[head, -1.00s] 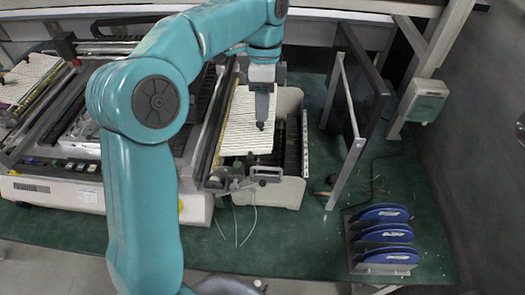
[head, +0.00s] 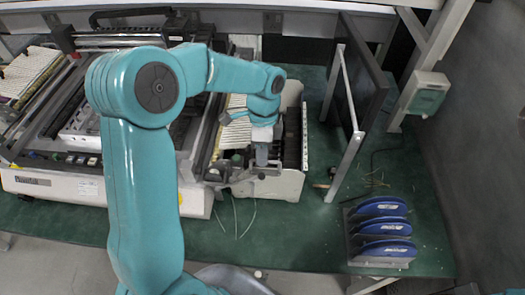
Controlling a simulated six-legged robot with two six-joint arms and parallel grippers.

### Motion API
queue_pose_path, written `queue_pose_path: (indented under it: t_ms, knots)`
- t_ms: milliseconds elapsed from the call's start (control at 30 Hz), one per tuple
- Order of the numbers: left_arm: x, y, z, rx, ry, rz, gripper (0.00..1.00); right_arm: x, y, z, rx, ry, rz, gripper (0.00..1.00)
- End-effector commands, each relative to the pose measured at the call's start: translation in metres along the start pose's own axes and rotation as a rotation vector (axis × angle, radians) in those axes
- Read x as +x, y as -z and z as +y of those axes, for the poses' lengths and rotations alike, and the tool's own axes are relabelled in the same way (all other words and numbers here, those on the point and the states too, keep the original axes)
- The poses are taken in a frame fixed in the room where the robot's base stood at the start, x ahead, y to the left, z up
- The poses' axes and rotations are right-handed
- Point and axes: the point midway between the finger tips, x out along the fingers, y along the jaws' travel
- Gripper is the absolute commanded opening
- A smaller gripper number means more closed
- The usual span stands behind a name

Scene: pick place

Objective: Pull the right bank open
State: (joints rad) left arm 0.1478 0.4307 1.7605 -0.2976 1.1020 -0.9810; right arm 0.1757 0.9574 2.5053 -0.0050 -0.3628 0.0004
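The right bank (head: 292,150) is the unit on the right side of the large white machine, with dark slots and a cream front plate (head: 284,186). A cream ribbed strip panel (head: 233,133) lies along its left part. My teal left arm reaches across the machine from the lower left. My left gripper (head: 261,160) points down over the front of the right bank, close to the metal bracket at its front edge. I cannot tell whether it touches the bracket or whether its fingers are open. My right gripper is not in view.
The white machine (head: 95,190) fills the left of the green bench (head: 260,245). A dark upright panel on a metal frame (head: 345,160) stands right of the bank. Several blue reels (head: 383,228) sit in a rack at front right. Thin wires hang before the machine.

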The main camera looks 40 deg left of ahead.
Motion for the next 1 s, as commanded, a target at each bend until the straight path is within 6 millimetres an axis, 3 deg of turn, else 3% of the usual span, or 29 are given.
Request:
queue_pose_path:
  t_ms: [267, 300, 367, 1000]
  knots:
    - [0.0033, 0.0, -0.0012, 0.0, 0.0, 0.0, 0.21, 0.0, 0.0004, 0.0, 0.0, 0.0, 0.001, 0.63]
    - [0.0032, 0.0, -0.0012, 0.0, 0.0, 0.0, 0.18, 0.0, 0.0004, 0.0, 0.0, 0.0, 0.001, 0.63]
    - [0.0031, -0.0001, -0.0011, 0.0, 0.0, -0.001, 0.0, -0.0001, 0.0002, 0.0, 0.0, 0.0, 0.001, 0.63]
    - [0.003, -0.0002, -0.0008, 0.0, -0.001, -0.002, 0.0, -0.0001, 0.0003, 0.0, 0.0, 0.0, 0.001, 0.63]
